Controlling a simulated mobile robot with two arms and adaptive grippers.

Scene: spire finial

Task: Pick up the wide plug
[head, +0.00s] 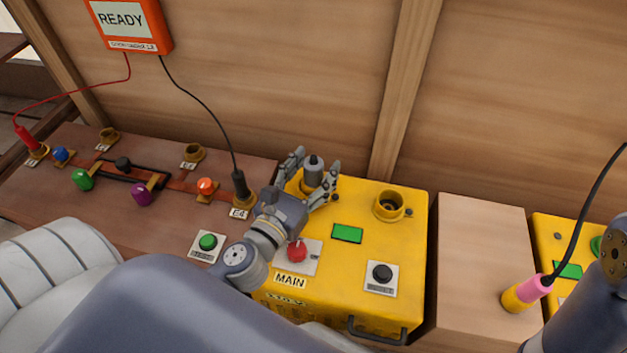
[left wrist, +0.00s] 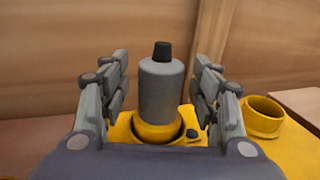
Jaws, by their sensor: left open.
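The wide plug (head: 313,172) is a thick grey cylinder with a narrower black top. It stands upright in a yellow ring socket at the back left of the yellow MAIN box (head: 345,275). My left gripper (head: 316,163) is open around it, one finger on each side. In the left wrist view, the plug (left wrist: 161,92) stands between the spread fingers of the gripper (left wrist: 161,75), with a visible gap on both sides. The plug's lower end is hidden in the socket (left wrist: 157,130). My right gripper is not in view; only part of its arm shows at the lower right.
An empty yellow socket (head: 390,205) is on the box's right side. A black-cabled plug (head: 240,187) stands close left of my left gripper. The wooden wall (head: 270,70) rises close behind.

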